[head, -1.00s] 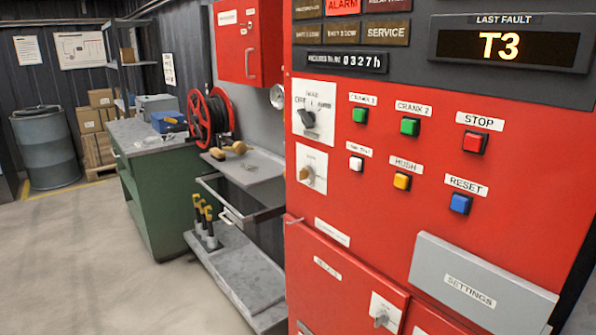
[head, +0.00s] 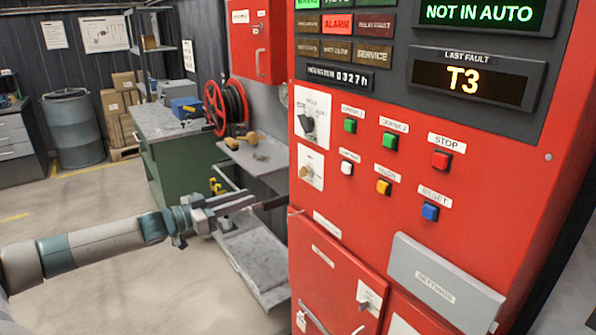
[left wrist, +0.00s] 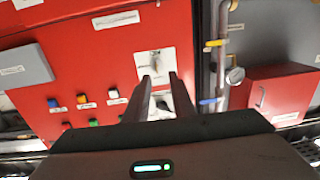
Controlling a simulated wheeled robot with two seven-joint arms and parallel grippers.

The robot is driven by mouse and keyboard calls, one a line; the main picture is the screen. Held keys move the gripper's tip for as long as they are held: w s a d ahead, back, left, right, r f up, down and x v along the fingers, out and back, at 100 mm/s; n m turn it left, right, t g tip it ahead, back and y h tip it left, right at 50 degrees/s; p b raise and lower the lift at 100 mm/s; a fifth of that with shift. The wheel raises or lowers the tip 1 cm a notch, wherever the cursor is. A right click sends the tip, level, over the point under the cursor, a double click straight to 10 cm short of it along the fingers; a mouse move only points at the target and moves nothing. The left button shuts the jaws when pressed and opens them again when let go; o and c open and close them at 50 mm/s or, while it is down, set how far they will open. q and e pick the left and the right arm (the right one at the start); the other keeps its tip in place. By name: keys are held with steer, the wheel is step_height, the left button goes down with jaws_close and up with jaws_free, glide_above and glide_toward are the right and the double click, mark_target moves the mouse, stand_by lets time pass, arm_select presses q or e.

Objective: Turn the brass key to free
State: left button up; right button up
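The brass key (head: 305,172) is a small tan-gold knob on a white plate (head: 317,158) at the left edge of the red pump panel, below a black selector knob (head: 307,124). The left wrist view sees the panel upside down; the key's white plate (left wrist: 150,58) lies just beyond my fingertips there. My left gripper (head: 255,200) is in front of the panel, left of and below the key. In the left wrist view the left gripper's fingers (left wrist: 159,77) are apart with nothing between them. My right gripper is in neither view.
Push buttons sit right of the key, including a white one (head: 347,168). A grey cart (head: 262,158) with tools stands left of the panel, close to my left arm. Open floor lies further left.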

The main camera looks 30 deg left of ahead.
mark_target(304, 173)
arm_select(q)
steer(key=r, duration=0.1)
steer(key=d+r, duration=0.1)
steer(key=r, duration=0.1)
steer(key=shift+h, duration=0.4)
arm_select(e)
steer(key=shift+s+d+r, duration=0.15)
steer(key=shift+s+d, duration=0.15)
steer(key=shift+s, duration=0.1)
arm_select(q)
steer(key=shift+w, duration=0.2)
